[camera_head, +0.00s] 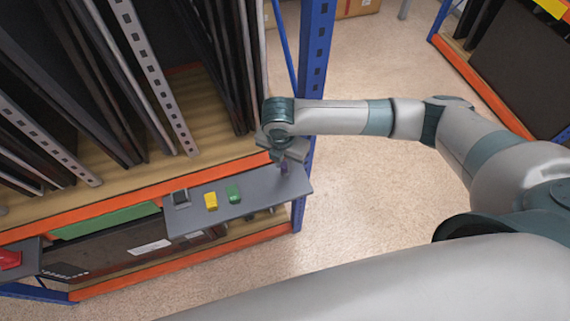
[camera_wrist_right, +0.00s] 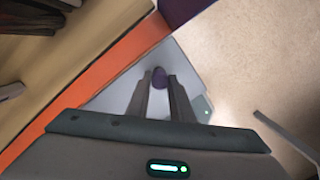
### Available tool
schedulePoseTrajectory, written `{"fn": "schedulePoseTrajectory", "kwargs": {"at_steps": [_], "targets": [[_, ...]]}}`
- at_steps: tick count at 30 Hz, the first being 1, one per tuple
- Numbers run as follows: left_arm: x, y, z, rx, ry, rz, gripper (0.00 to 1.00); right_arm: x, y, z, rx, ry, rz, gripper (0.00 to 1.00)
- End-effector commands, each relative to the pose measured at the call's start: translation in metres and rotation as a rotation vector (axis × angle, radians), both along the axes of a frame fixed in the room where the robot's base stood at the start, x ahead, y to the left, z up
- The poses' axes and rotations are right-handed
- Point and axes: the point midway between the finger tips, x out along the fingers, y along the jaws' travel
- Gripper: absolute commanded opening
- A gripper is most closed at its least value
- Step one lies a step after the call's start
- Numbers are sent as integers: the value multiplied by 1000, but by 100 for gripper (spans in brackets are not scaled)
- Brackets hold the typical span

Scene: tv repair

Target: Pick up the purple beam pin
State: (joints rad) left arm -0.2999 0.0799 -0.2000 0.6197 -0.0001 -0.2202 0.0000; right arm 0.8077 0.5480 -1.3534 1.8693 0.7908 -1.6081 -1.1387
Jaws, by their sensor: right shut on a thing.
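The purple beam pin (camera_head: 284,168) is near the right end of a grey shelf plate (camera_head: 254,208) on the front of the rack. My right gripper (camera_head: 280,160) reaches down over it from the right. In the right wrist view, the purple pin (camera_wrist_right: 159,77) sits between the tips of the two dark fingers of my right gripper (camera_wrist_right: 158,88), which is shut on it. The grey plate shows beneath. Whether the pin still touches the plate is hard to tell. My left gripper is not in view.
A green piece (camera_head: 233,193), a yellow piece (camera_head: 210,201) and a dark-grey holder (camera_head: 181,198) are on the plate, left of the pin. The rack has orange beams (camera_head: 140,190), a blue post (camera_head: 313,60) and several upright dark panels. Open floor (camera_head: 365,200) lies right.

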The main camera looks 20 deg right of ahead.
Motion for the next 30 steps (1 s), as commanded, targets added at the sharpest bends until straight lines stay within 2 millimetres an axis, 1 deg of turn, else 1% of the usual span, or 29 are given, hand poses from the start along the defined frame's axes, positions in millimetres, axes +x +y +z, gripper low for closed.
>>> {"fn": "schedulePoseTrajectory", "kwargs": {"at_steps": [8, 11, 15, 20, 30], "targets": [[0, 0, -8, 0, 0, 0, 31, 1, 0, 8, 2, -3, -1, 0], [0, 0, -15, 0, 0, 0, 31, 1, 0, 16, 2, -3, 0, 0], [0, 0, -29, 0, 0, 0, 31, 0, 0, 33, 1, -4, 2, 0], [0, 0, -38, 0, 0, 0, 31, -35, -1, 31, 2, 0, 4, 0], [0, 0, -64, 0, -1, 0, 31, -117, -3, 31, 2, 1, 5, 0]]}}
